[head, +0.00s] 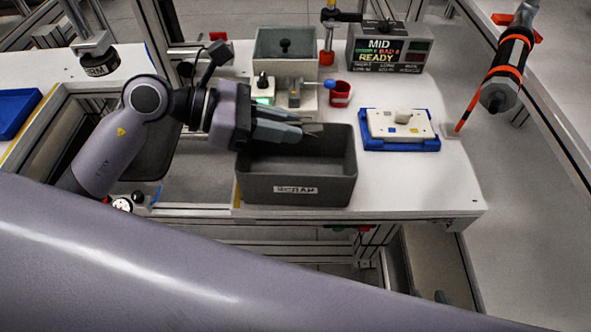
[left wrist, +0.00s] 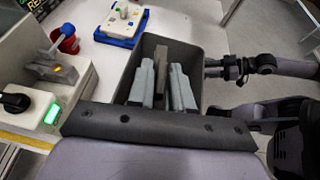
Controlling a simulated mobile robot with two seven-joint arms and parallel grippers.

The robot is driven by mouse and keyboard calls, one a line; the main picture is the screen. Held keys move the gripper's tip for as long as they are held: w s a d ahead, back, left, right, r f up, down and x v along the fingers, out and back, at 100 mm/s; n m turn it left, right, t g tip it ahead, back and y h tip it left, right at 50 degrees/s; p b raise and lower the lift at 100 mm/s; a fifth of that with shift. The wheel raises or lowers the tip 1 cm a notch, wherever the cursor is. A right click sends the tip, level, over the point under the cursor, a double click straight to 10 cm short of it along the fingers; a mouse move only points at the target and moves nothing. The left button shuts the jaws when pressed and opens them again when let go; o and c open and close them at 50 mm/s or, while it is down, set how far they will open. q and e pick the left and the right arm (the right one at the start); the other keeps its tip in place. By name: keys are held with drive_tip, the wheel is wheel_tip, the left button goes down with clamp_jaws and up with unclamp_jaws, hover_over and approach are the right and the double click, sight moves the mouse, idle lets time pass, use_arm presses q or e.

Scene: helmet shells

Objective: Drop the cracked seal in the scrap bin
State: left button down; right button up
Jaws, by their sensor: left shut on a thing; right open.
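My left gripper (head: 308,131) reaches in from the left over the dark grey scrap bin (head: 296,191), which has a SCRAP label on its front. It is shut on a thin, flat, grey-brown piece, the seal (left wrist: 160,72), seen edge-on between the two pale fingers in the left wrist view. The fingers point over the open bin, which shows below them. I cannot make out a crack in the seal at this size. In the head view the seal is mostly hidden by the fingers. My right gripper is not to be made out in either view.
A blue tray with a white plate (head: 400,124) stands right of the bin. Behind the bin are a red cup (head: 340,93), a grey fixture (head: 294,92) and a display box (head: 390,52). A black-and-orange tool (head: 505,68) hangs at the right. The table's front right is clear.

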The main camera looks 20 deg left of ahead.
use_arm(q)
drive_tip(key=shift+f+b, duration=0.3)
drive_tip(key=shift+f, duration=0.55)
drive_tip(key=c, duration=0.9)
unclamp_jaws()
drive_tip(key=shift+c, duration=0.2)
drive_tip(key=shift+r, duration=0.1)
drive_tip(key=b+v, duration=0.1)
drive_tip(key=v, duration=0.6)
